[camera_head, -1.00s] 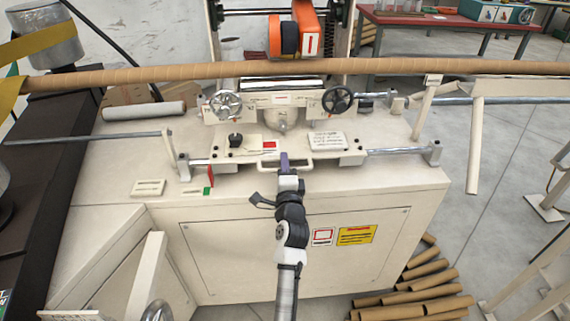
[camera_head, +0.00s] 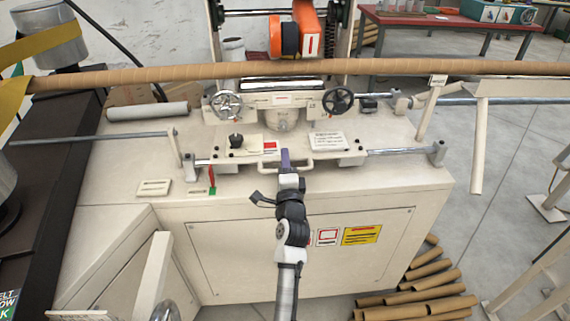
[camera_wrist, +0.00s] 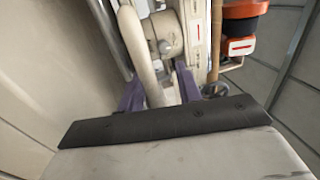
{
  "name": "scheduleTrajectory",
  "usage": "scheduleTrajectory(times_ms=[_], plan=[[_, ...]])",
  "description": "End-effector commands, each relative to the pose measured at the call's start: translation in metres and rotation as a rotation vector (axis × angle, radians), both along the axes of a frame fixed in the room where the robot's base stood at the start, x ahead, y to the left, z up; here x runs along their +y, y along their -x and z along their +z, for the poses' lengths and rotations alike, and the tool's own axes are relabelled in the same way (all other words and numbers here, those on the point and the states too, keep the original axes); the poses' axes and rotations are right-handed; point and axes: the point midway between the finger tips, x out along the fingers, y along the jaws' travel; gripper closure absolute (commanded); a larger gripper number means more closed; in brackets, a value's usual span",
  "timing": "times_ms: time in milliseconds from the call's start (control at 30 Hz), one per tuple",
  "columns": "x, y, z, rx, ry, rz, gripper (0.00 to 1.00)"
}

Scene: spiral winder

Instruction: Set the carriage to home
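The cream carriage (camera_head: 325,154) sits on steel rods across the bench, with two handwheels and a pale handle (camera_head: 301,167) at its front. My gripper (camera_head: 285,157) is at the left part of this handle. In the wrist view, my gripper's purple fingers (camera_wrist: 158,92) lie on both sides of the cream handle bar (camera_wrist: 147,62), shut on it. A red pointer (camera_head: 211,175) hangs at the carriage's left end. It stands right above a small green mark (camera_head: 212,190) on the bench. The exact contact of fingers and bar is partly hidden.
A long brown tube (camera_head: 180,76) crosses above the carriage. A rod bracket (camera_head: 190,169) stands close to the carriage's left end, another (camera_head: 438,153) farther off at the right. A white label plate (camera_head: 154,187) lies left of the green mark. Cardboard tubes (camera_head: 425,284) lie on the floor.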

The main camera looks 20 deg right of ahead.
Motion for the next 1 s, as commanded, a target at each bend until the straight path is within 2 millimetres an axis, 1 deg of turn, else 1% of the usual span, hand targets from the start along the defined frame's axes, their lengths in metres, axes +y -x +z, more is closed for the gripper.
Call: scheduleTrajectory(times_ms=[233,367,467,800,1000], plan=[[0.0,0.001,-0.004,0.007,-0.001,0.0,0.66],[0.001,0.007,-0.007,0.009,-0.002,0.0,0.66],[0.004,0.021,-0.011,0.01,-0.002,0.0,0.66],[0.017,0.09,-0.025,0.008,-0.001,-0.001,0.66],[0.024,0.119,-0.029,0.007,-0.001,0.0,0.66]])
